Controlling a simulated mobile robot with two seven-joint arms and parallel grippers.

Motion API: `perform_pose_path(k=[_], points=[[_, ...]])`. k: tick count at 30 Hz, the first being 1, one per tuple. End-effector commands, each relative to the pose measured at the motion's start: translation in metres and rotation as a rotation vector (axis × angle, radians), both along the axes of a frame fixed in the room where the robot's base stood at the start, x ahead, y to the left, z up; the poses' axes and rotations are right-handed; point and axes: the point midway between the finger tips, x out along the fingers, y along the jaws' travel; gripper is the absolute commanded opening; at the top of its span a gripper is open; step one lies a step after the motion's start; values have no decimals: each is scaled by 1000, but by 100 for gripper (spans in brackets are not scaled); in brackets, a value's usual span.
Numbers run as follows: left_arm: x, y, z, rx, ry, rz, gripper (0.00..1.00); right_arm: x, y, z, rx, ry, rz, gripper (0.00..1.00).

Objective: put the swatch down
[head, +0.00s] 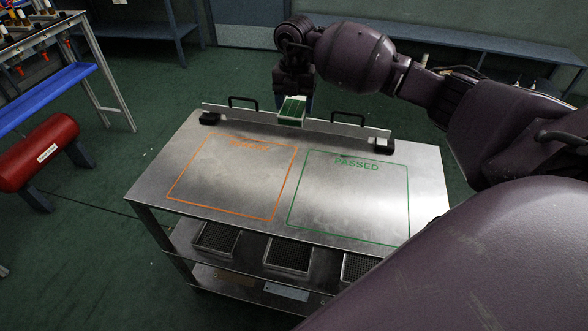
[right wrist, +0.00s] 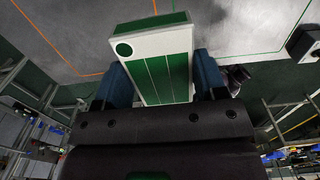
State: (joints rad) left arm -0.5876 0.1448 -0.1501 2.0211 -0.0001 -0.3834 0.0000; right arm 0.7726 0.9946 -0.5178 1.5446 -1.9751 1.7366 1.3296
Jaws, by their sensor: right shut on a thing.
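The swatch, a small white block with green panels and a green dot (head: 291,111), is held by my right gripper (head: 293,103) near the back edge of the metal table. In the right wrist view the swatch (right wrist: 165,68) sits between the two blue fingers of my right gripper (right wrist: 165,82). The table top (head: 295,150) carries an orange outlined area (head: 232,178) on the left and a green outlined area marked PASSED (head: 350,200) on the right. The label in the orange area is hard to read. The left gripper is not in view.
A low metal rail (head: 338,128) with black end blocks runs along the table's back edge, with black handles (head: 243,99) behind. Both outlined areas are bare. Black mesh trays (head: 289,254) sit on the shelf below.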

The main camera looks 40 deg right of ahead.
Motion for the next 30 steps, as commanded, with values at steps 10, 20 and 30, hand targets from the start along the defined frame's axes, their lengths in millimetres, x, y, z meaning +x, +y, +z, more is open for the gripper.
perform_pose_path(k=[10,20,30], points=[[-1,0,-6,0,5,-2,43,-1,0,-63,3,6,-17,38],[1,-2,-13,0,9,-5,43,0,0,-129,3,4,-15,38],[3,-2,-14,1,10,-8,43,0,0,-151,3,1,-15,38]])
